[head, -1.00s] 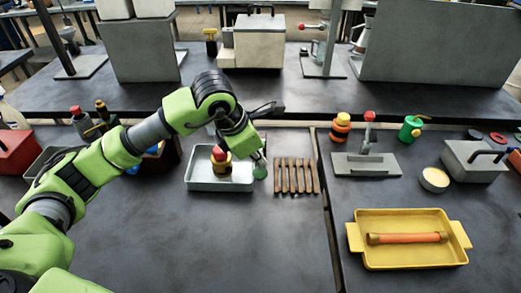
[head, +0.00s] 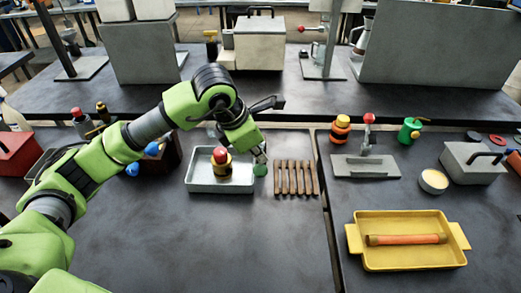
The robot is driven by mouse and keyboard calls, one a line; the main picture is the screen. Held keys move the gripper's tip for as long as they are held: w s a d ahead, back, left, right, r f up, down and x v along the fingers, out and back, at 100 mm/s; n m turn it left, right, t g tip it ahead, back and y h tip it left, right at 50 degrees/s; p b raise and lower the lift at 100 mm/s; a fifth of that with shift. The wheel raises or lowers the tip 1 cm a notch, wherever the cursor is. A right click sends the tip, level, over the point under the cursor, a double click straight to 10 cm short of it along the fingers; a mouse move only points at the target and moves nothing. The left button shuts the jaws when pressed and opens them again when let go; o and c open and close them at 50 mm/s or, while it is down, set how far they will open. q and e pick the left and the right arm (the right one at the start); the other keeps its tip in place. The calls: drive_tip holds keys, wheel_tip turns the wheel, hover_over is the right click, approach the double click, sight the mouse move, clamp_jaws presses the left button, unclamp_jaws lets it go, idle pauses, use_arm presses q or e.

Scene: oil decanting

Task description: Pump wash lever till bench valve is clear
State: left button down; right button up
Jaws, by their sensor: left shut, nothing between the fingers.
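A small valve with a red cap and a yellow and dark body (head: 221,168) stands upright in a pale grey-blue tray (head: 205,187). A round green knob (head: 260,170) shows at the tray's right edge; it looks like the end of the wash lever, whose shaft I cannot make out. My left gripper (head: 261,156) is shut and empty, pointing down just above the green knob. I cannot tell whether its tips touch the knob. How clean the valve is cannot be read at this size. My right gripper is not in view.
A brown slatted rack (head: 296,178) stands close to the right of the knob. A yellow tray (head: 405,258) holds an orange tube (head: 406,239). A grey plate with a red-knobbed lever (head: 366,164) stands further back. The front middle of the bench is clear.

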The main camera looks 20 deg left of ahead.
use_arm(q)
drive_tip(key=shift+w+a+r+p, duration=0.1)
drive_tip(key=shift+w+r+p, duration=0.2)
drive_tip(key=shift+r, duration=0.4)
drive_tip(key=shift+w+a+r+p, duration=0.1)
drive_tip(key=shift+w+r+p, duration=0.2)
drive_tip(key=shift+r, duration=0.35)
drive_tip(key=shift+w+a+r+p, duration=0.1)
drive_tip(key=shift+w+r+p, duration=0.1)
drive_tip(key=shift+w+r, duration=0.35)
drive_tip(key=shift+s+r, duration=0.15)
drive_tip(key=shift+w+a+r+p, duration=0.1)
drive_tip(key=shift+w+r+p, duration=0.3)
drive_tip(key=shift+r, duration=0.35)
drive_tip(key=shift+w+a+r+p, duration=0.1)
drive_tip(key=shift+w+r+p, duration=0.25)
drive_tip(key=shift+r, duration=0.4)
drive_tip(key=shift+w+a+r+p, duration=0.1)
drive_tip(key=shift+w+r+p, duration=0.3)
drive_tip(key=shift+r, duration=0.35)
drive_tip(key=shift+s, duration=0.1)
